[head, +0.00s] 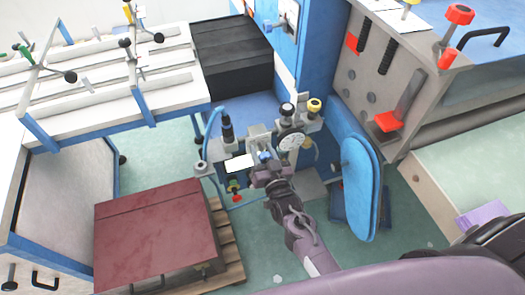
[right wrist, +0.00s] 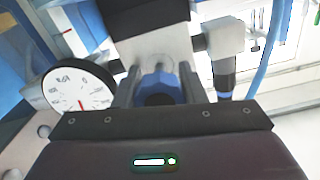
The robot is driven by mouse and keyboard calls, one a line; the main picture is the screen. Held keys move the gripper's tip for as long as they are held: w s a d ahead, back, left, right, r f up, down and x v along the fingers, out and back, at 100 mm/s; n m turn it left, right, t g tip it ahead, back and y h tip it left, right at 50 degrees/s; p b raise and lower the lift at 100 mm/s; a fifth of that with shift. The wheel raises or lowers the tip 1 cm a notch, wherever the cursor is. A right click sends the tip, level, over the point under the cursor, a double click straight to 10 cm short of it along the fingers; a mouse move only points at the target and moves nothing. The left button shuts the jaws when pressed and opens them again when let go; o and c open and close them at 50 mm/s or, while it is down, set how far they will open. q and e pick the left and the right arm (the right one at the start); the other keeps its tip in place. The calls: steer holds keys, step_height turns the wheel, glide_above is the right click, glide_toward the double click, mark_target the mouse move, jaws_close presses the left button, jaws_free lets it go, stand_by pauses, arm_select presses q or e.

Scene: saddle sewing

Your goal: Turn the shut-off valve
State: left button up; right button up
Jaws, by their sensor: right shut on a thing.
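The shut-off valve's blue handle (right wrist: 158,84) shows in the middle of the right wrist view, below a grey metal block. In the head view the blue handle (head: 265,156) is small and partly hidden by my right gripper (head: 266,166). My right gripper's two fingers (right wrist: 157,88) stand on either side of the blue handle and are shut on it. The right arm reaches up to it from the lower right of the head view. My left gripper is not in view.
A round white gauge (head: 291,141) sits close to the right of the gripper; it also shows in the right wrist view (right wrist: 78,88). A blue padded panel (head: 361,188) stands further right. A dark red box (head: 150,232) lies on a pallet at lower left.

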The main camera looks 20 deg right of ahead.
mark_target(266, 161)
steer(key=shift+f+m, duration=0.1)
steer(key=shift+m, duration=1.6)
steer(key=o, duration=1)
steer(key=shift+s, duration=0.1)
steer(key=s, duration=0.7)
steer(key=shift+s+d+b, duration=0.1)
steer(key=shift+s+b, duration=0.25)
steer(key=shift+b, duration=0.05)
